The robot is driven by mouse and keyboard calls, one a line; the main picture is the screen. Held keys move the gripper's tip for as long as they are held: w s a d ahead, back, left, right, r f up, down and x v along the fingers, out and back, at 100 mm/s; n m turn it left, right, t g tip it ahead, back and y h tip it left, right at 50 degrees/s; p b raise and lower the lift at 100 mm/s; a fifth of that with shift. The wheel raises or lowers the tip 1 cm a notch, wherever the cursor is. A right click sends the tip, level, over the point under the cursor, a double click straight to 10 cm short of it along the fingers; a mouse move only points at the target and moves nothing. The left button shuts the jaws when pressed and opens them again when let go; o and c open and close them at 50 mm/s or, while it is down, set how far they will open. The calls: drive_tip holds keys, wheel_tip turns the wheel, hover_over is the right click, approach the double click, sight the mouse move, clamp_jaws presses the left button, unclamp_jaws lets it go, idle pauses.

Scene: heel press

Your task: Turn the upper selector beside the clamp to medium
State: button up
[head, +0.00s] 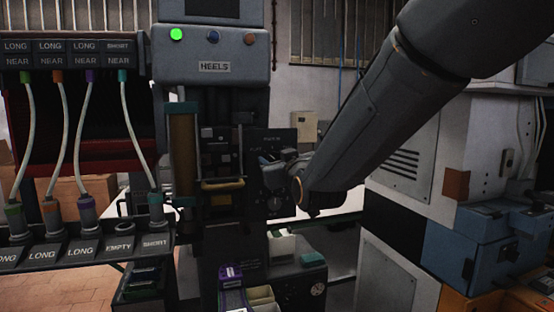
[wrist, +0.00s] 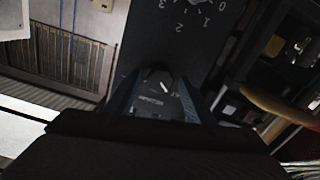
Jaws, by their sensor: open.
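The dark selector panel (head: 283,136) is on the heel press, right of the clamp (head: 220,165). My gripper (head: 268,163) is in front of this panel and hides most of the upper selector in the head view. In the wrist view my gripper (wrist: 156,82) is open, one finger on each side of a dark knob with a pale pointer mark (wrist: 166,87). I cannot tell whether the fingers touch it. Small lettering beside it is too blurred to read. A numbered scale, 0 to 3, shows farther up the panel (wrist: 180,30). A lower dial (head: 274,203) shows below my gripper.
The press head (head: 212,67) carries a HEELS label and green, blue and orange lights. A rack (head: 85,248) with several hoses stands left. Small bins (head: 262,296) sit below the press. A blue box (head: 480,245) is at right.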

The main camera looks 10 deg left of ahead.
drive_tip(key=shift+c, duration=0.5)
drive_tip(key=c, duration=1)
drive_tip(key=shift+o, duration=0.2)
drive_tip(key=shift+m+b, duration=0.3)
drive_tip(key=shift+b, duration=0.2)
drive_tip(key=m+b, duration=0.9)
drive_tip(key=b, duration=0.4)
drive_tip(key=shift+d+f, duration=0.1)
